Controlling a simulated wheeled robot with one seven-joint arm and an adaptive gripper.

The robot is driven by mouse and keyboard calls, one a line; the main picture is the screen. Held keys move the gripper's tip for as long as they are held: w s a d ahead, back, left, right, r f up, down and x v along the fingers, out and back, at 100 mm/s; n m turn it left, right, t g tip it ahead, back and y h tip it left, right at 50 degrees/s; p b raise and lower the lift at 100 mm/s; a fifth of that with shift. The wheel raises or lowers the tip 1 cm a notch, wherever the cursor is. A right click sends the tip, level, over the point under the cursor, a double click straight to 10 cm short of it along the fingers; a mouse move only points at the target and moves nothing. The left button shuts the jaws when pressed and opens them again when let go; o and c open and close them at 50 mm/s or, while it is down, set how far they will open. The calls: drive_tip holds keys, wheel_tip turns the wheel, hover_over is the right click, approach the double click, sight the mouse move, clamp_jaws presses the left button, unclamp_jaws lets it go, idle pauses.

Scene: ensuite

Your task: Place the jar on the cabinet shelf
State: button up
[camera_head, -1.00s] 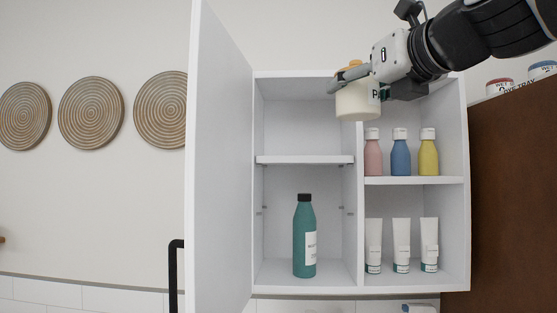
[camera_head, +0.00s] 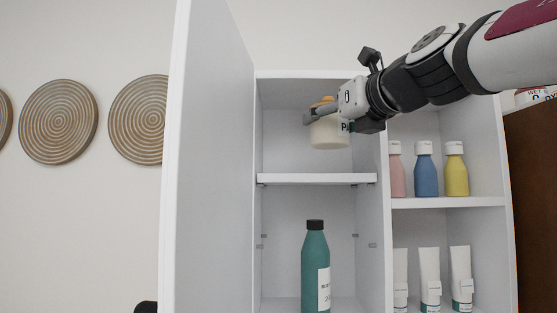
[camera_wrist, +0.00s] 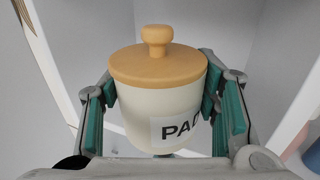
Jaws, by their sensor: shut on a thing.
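A cream jar (camera_head: 330,134) with a tan knobbed lid and a label is held by my gripper (camera_head: 333,114). In the wrist view the jar (camera_wrist: 150,105) sits upright between the two green-padded fingers, and my gripper (camera_wrist: 166,103) is shut on it. The white cabinet (camera_head: 386,235) stands open, its door swung to the left. The jar appears in front of or inside the upper left compartment, above the empty left shelf (camera_head: 316,179). How deep it is cannot be told. My gripper hides part of the jar and lid.
A teal bottle (camera_head: 315,268) stands in the compartment below. Pink, blue (camera_head: 424,172) and yellow bottles stand on the right shelf, with white tubes (camera_head: 430,277) below. The open door (camera_head: 212,160) borders the left side. A brown surface (camera_head: 532,190) is at the right.

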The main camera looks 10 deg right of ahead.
sight(348, 142)
drive_tip(key=w, duration=0.3)
drive_tip(key=w+b, duration=0.1)
drive_tip(key=w, duration=0.3)
drive_tip(key=w+f+b, duration=0.1)
drive_tip(key=w, duration=0.2)
drive_tip(key=shift+w+a, duration=0.15)
drive_tip(key=shift+w, duration=0.2)
drive_tip(key=shift+f+b, duration=0.7)
drive_tip(key=shift+f, duration=1)
drive_tip(key=shift+f, duration=0.1)
drive_tip(key=o, duration=1.3)
drive_tip(key=shift+s, duration=0.3)
drive_tip(key=s, duration=0.3)
drive_tip(key=s+d+p, duration=0.1)
drive_tip(key=s, duration=0.3)
drive_tip(key=s+d, duration=0.1)
drive_tip(key=s, duration=0.3)
drive_tip(key=shift+s+d, duration=0.15)
drive_tip(key=shift+d, duration=0.05)
